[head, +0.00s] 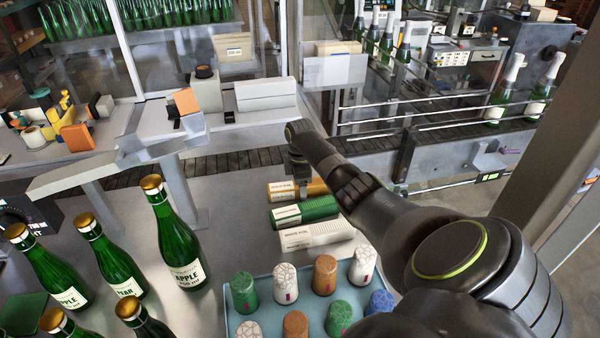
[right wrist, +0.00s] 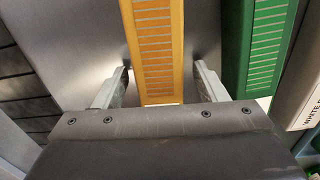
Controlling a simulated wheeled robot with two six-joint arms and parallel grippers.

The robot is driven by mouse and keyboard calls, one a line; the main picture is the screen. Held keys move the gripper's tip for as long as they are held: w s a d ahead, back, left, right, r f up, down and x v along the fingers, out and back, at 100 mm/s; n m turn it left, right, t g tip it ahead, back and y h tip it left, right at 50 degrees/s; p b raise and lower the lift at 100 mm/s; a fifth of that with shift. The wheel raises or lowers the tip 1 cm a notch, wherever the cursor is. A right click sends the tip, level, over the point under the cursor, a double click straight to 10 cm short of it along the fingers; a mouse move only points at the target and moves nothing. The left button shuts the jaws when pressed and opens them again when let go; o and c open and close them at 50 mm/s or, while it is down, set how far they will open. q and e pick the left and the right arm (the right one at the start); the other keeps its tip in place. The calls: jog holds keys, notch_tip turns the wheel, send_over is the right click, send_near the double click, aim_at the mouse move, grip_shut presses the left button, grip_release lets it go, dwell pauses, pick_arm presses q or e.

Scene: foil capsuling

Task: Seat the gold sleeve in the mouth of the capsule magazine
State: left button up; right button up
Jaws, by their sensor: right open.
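The gold sleeve (head: 313,188) lies on the grey bench with a white label on its near side. In the right wrist view the gold sleeve (right wrist: 158,48) runs between the two fingers of my right gripper (right wrist: 160,78). The fingers are open, with a gap on each side of the sleeve. In the head view my right gripper (head: 299,170) is at the sleeve, its fingertips partly hidden. A raised light-grey trough (head: 110,163) on posts stands to the left; I cannot tell whether it is the capsule magazine. My left gripper is not in view.
A green sleeve (head: 305,211) and a white sleeve (head: 317,234) lie in front of the gold one. A light-blue tray (head: 262,277) of colored capsules is nearer. Green bottles (head: 175,240) stand at left. A conveyor (head: 232,162) runs behind.

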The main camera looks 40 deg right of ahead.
jog(key=shift+c, duration=0.4)
jog(key=c, duration=1)
